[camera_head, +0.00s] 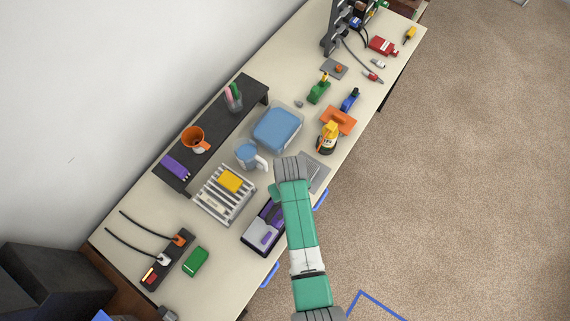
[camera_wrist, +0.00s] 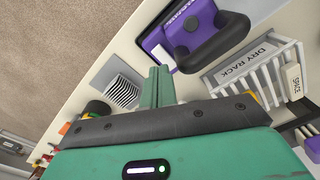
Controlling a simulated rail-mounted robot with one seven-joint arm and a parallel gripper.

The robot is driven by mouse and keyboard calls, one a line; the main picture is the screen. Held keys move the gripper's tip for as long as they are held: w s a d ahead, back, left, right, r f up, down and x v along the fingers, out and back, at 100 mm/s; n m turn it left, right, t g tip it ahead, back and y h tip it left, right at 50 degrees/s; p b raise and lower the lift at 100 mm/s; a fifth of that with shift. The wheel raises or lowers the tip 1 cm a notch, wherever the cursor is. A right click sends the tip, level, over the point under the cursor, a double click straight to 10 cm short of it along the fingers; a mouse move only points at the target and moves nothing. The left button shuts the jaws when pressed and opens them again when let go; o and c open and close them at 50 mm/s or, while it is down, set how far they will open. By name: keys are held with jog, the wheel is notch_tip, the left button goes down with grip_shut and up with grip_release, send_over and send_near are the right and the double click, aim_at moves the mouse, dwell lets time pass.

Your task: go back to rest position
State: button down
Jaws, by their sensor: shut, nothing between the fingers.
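My green arm reaches over the long cream workbench (camera_head: 215,250) from its front edge in the head view. In the wrist view the green fingers of my gripper (camera_wrist: 158,84) are together, with nothing between them. They appear above the bench, apart from the objects there. In the head view the arm largely hides the gripper, and its fingertips cannot be made out clearly.
A purple-and-grey box (camera_head: 262,228) with a black handle (camera_wrist: 222,45) and a dry rack (camera_head: 222,196) lie close to my gripper. Open floor (camera_head: 450,200) lies right.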

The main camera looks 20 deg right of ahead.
jog(key=shift+r+p, duration=0.3)
jog(key=shift+r, duration=0.4)
jog(key=w+r+t+h+p, duration=0.1)
jog(key=w+r+t, duration=0.2)
jog(key=w+r, duration=0.45)
jog(key=w+r+t, duration=0.3)
jog(key=w+r, duration=0.2)
jog(key=r, duration=0.5)
jog(key=w+a+r+t+p, duration=0.1)
jog(key=w+a+r+t, duration=0.15)
jog(key=r, duration=0.85)
jog(key=w+a+r+t, duration=0.2)
jog(key=w+r+t, duration=0.15)
jog(key=r, duration=0.75)
notch_tip(320, 180, up, 14)
jog(key=s+a+t, duration=0.3)
jog(key=t, duration=0.1)
jog(key=s+a+r+t, duration=0.2)
jog(key=s+r, duration=0.3)
jog(key=r, duration=0.3)
jog(key=s+a+r+t+y+p, duration=0.1)
jog(key=s+r+t, duration=0.3)
jog(key=r, duration=0.5)
jog(key=s+a+r+t, duration=0.2)
jog(key=s+r+t, duration=0.1)
jog(key=s+r, duration=0.4)
jog(key=shift+s+a+r+p, duration=0.25)
jog(key=shift+a+r+p, duration=0.1)
jog(key=shift+r, duration=0.4)
